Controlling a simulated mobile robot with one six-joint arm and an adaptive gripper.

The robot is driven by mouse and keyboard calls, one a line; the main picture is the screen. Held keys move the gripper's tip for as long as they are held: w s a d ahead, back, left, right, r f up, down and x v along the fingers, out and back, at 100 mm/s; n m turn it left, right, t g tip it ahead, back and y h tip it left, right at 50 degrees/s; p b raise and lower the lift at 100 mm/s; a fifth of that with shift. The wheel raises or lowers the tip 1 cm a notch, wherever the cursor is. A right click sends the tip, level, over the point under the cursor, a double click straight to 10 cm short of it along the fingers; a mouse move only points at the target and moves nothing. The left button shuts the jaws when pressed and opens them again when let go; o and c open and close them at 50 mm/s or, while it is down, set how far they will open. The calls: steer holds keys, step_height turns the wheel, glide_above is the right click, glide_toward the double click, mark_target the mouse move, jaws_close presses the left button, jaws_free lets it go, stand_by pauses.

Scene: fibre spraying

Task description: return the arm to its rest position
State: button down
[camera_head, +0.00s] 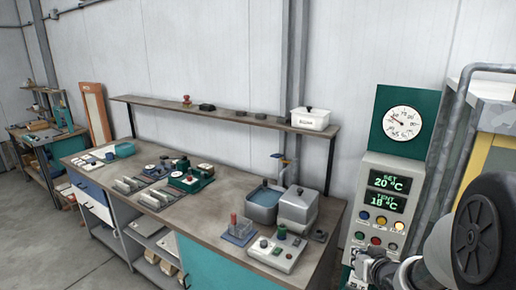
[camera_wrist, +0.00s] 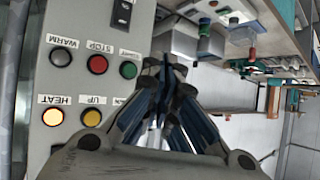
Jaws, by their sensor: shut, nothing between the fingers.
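My gripper (camera_head: 362,268) is at the lower right of the head view, in front of the lower part of a grey control panel (camera_head: 352,228). In the wrist view my gripper (camera_wrist: 165,75) has its fingers together, with nothing between them. The wrist view is upside down and shows the panel (camera_wrist: 110,45) beside the fingers, with the HEAT button (camera_wrist: 53,117) bright, a yellow UP button (camera_wrist: 92,117) and a red STOP button (camera_wrist: 97,64). I cannot tell whether the fingers touch the panel. My dark arm joint fills the head view's right edge.
The panel's display (camera_head: 387,190) reads 20 °C over 18 °C, below a round dial (camera_head: 402,122). A workbench (camera_head: 140,222) with a water basin (camera_head: 264,204), a lidded metal box (camera_head: 297,208) and small devices stands left of the panel. A grey pipe rail (camera_head: 459,95) rises at right. Floor is clear at left.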

steer(key=s+a+r+g+b, duration=0.1)
steer(key=s+a, duration=0.4)
steer(key=s, duration=0.5)
steer(key=s+a+r+n+g+b, duration=0.1)
steer(key=s+a+g+b, duration=0.2)
steer(key=s, duration=0.7)
steer(key=s+a+r+g+b, duration=0.1)
steer(key=s+a+g+b, duration=0.1)
steer(key=s+a, duration=0.6)
steer(key=shift+s+r+n+g+y, duration=0.3)
steer(key=shift+s+r+n+y, duration=0.1)
steer(key=shift+s, duration=0.85)
